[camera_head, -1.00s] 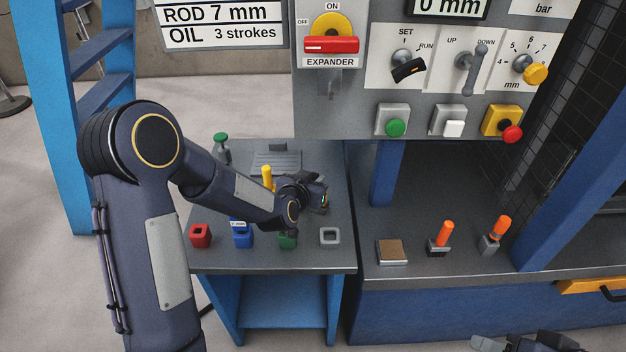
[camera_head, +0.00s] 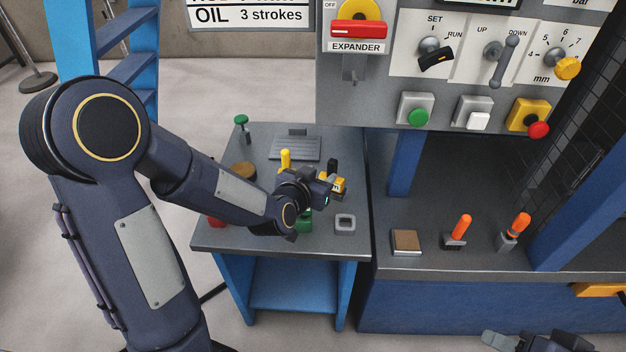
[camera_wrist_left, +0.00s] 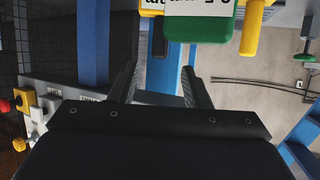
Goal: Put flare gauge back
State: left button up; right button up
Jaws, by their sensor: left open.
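My left gripper (camera_head: 328,190) is over the small grey table, its two fingers apart and nothing between them in the left wrist view (camera_wrist_left: 158,88). A yellow block (camera_head: 338,180) with a dark mark shows just beyond the fingers. A green block (camera_head: 304,224) sits partly behind my wrist. In the wrist view a green piece with a white label (camera_wrist_left: 205,25) is above the fingers. I cannot tell which piece is the flare gauge. A square grey holder (camera_head: 345,222) stands empty at the table's front right. My right gripper (camera_head: 528,341) shows only partly at the bottom edge.
A yellow peg (camera_head: 285,160), a green-topped bottle (camera_head: 241,126) and a ridged grey plate (camera_head: 296,148) are at the table's back. A red block (camera_head: 216,221) is partly hidden by my arm. Two orange-handled tools (camera_head: 459,230) stand on the right bench, under the control panel (camera_head: 380,85).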

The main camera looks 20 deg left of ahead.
pick_arm(q)
jog(key=shift+v, duration=1.85)
jog(key=s+a+r+n+g+h, duration=0.1)
jog(key=s+g, duration=0.3)
jog(key=s, duration=0.8)
jog(key=s+a+r+n+g+h, duration=0.1)
jog(key=s+r+n+g, duration=0.1)
jog(key=s, duration=1)
jog(key=shift+s+r+g, duration=0.15)
jog(key=shift+r+g, duration=0.2)
jog(key=shift+g, duration=0.55)
jog(key=shift+a, duration=0.1)
